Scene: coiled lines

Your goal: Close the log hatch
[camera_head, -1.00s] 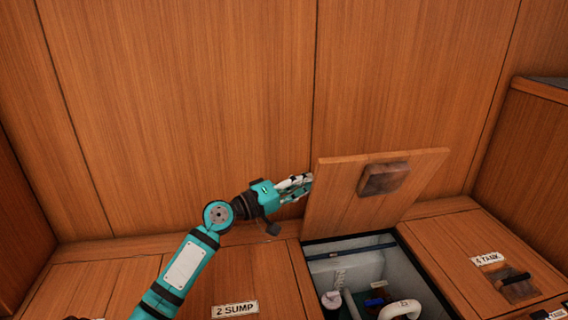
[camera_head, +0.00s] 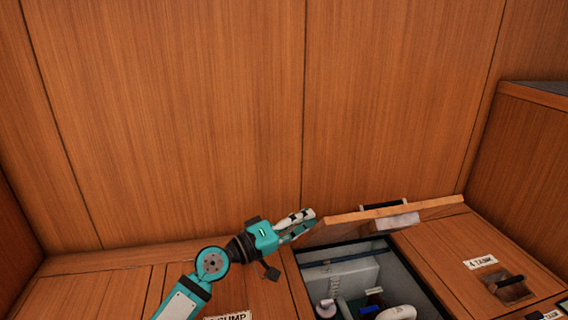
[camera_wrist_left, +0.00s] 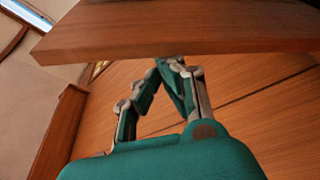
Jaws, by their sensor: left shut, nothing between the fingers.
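The raised wooden hatch lid (camera_head: 395,212) stands above a square floor opening (camera_head: 360,285) and shows nearly edge-on. A dark handle (camera_head: 383,204) shows along its upper side and a pale block (camera_head: 385,225) on its underside. No log label is readable on it. My left gripper (camera_head: 306,222) is shut and empty at the lid's left end. In the left wrist view the lid (camera_wrist_left: 180,32) spans the top, and the gripper fingertips (camera_wrist_left: 178,64) are close below its edge; I cannot tell whether they touch. My right gripper is not in view.
The opening holds a white hose (camera_head: 398,313), a blue item (camera_head: 370,308) and a white-capped container (camera_head: 326,308). A closed hatch labelled 4 TANK (camera_head: 480,262) lies to the right, and a 2 SUMP label (camera_head: 228,317) is at the lower left. A wooden wall (camera_head: 210,110) rises behind.

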